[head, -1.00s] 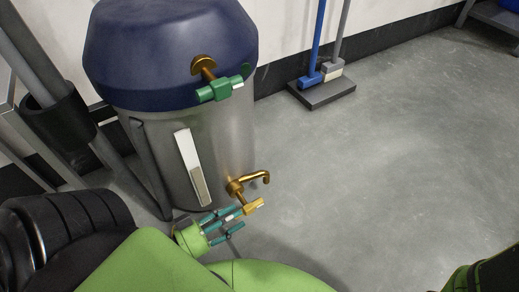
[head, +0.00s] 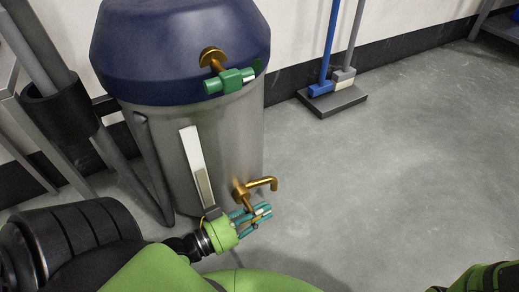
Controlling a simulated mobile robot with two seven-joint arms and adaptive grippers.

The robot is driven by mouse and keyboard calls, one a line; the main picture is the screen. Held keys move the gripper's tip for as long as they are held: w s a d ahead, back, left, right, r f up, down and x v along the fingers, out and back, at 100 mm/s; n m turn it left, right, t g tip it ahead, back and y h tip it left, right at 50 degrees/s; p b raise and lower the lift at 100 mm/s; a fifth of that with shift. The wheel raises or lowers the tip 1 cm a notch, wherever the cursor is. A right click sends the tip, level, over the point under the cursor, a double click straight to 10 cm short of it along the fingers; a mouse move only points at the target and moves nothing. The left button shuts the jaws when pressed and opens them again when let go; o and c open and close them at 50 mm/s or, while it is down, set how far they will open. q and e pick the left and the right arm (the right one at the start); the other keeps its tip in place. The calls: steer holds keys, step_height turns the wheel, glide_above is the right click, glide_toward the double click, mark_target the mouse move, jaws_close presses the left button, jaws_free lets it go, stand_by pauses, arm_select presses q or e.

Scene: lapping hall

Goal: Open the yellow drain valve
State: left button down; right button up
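The yellow drain valve (head: 249,203) is a brass-yellow tap low on the front of a grey metal tank (head: 228,140) with a dark blue top. Its bent spout (head: 264,182) points right. My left gripper (head: 262,213) is at the valve's handle, with its teal fingers close together on either side of it. It looks shut on the handle; the fingers hide most of the handle, so its exact angle is hard to see. My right gripper is out of view; only part of that arm shows at the bottom right.
A green-handled valve (head: 231,80) on a brass stem sits higher on the tank. A pale vertical gauge strip (head: 193,160) is on the tank's front. Pipes stand at the left. Blue and grey brooms (head: 322,88) stand on a dark base by the wall. The floor at right is clear.

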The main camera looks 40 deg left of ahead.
arm_select(q)
steer(key=shift+t+p, duration=0.3)
steer(key=shift+t, duration=0.3)
steer(key=shift+f+t+h+b, duration=0.15)
steer(key=shift+t+h+b, duration=0.25)
steer(key=shift+t+b, duration=0.1)
steer(key=shift+r+t+h, duration=0.25)
steer(key=shift+t+h, duration=0.15)
steer(key=shift+t, duration=0.35)
steer(key=shift+r+t+h, duration=0.2)
steer(key=shift+t+h, duration=0.2)
steer(key=shift+t, duration=0.35)
steer(key=shift+s, duration=0.1)
steer(key=c, duration=1.2)
jaws_free()
